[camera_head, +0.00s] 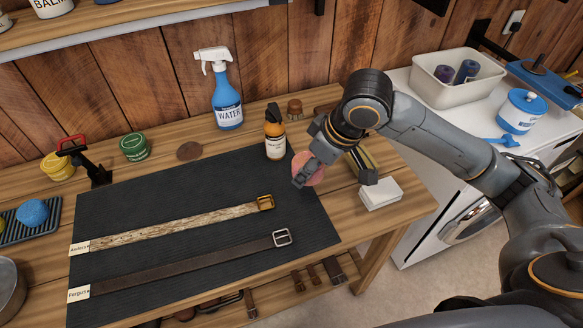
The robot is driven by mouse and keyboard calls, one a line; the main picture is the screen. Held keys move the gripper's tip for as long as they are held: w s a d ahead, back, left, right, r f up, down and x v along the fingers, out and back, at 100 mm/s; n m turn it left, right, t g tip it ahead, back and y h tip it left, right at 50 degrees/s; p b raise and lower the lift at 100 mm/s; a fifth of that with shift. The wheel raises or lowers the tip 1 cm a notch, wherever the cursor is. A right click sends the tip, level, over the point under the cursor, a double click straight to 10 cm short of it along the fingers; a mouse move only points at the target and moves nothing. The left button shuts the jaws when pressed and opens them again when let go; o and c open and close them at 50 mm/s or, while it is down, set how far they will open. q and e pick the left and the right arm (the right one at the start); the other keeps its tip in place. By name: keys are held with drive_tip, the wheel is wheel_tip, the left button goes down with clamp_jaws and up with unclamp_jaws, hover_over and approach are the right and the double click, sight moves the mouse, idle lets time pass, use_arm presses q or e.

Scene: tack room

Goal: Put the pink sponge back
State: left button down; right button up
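The pink sponge (318,174) is round and sits at the right edge of the dark mat, partly hidden behind a finger of my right gripper (305,172). That finger overlaps the sponge in the picture. A dark ridged tray (50,232) at the left edge holds a blue sponge (32,213) and a yellow sponge (6,214), partly cut off. My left gripper is not in view.
Two belts, one tan (165,225) and one dark brown (180,266), lie on the mat (110,205). An amber bottle (275,137), a blue spray bottle (227,100) and green tin (134,147) stand behind. A white box (380,194) lies right of the sponge.

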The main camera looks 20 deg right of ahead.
drive_tip(key=shift+d+f+n, duration=0.1)
drive_tip(key=shift+f+n, duration=0.45)
drive_tip(key=shift+n, duration=0.25)
drive_tip(key=shift+w+f+y, duration=0.15)
drive_tip(key=shift+w+y, duration=0.1)
drive_tip(key=shift+y, duration=0.05)
drive_tip(key=w+f+p, duration=0.1)
drive_tip(key=w+f, duration=0.3)
drive_tip(key=w, duration=0.5)
hover_over(283, 170)
drive_tip(key=s, duration=0.2)
drive_tip(key=f, duration=0.4)
drive_tip(key=shift+w+d+f+p, duration=0.15)
drive_tip(key=shift+d+f+p, duration=0.2)
drive_tip(key=shift+d+p, duration=0.05)
drive_tip(key=shift+w+f, duration=0.35)
drive_tip(key=shift+f, duration=0.1)
wheel_tip(283, 170, down, 2)
drive_tip(key=shift+f+p, duration=0.1)
drive_tip(key=shift+p, duration=0.5)
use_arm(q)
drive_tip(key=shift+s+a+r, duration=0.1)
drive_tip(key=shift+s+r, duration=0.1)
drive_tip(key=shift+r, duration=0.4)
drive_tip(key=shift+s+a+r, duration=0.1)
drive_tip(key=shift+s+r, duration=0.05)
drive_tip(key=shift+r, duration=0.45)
use_arm(e)
drive_tip(key=shift+f, duration=0.5)
